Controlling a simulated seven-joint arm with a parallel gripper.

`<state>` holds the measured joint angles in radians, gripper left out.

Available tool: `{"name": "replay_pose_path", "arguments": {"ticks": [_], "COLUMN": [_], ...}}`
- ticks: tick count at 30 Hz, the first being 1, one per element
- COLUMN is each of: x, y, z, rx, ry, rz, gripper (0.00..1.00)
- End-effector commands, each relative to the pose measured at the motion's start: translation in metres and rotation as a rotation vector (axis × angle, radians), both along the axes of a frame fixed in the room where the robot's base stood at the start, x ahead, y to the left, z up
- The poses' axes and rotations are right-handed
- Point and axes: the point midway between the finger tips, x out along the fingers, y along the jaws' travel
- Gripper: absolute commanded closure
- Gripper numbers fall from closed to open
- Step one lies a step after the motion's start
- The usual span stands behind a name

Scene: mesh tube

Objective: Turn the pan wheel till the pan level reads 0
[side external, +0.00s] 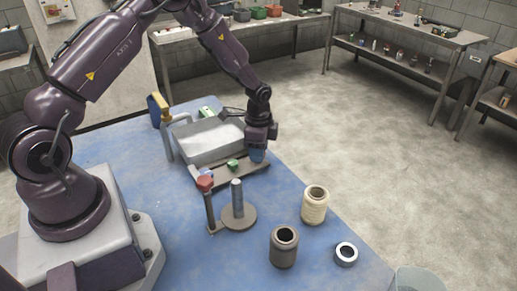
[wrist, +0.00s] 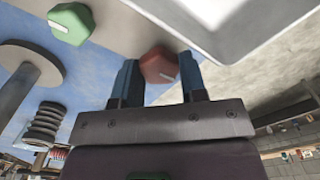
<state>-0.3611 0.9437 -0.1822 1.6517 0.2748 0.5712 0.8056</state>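A shallow grey pan (side external: 208,141) stands on the blue table behind a brown strip. A green hexagonal knob (side external: 233,163) and a bluish knob (side external: 206,172) sit on that strip. My gripper (side external: 257,156) is low at the strip's right end. The green knob (wrist: 72,22) is to the left, the pan (wrist: 225,25) at upper right. No label or readable level is visible.

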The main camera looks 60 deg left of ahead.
Motion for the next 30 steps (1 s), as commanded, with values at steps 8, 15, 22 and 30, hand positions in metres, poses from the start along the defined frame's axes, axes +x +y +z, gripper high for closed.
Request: {"name": "replay_pose_path", "arguments": {"ticks": [8,15,22,30], "x": [0.0,0.0001,0.0001,0.0001], "y": [0.0,0.0001,0.0,-0.0001], "z": [0.0006,0.0009,0.0011,0.0014], "rx": [0.0,0.001,0.001,0.001], "ry": [0.0,0.0,0.0,0.0], "rz": [0.058,0.217,0.432,0.683], "gripper": [0.85,0.85,0.85,0.85]}}
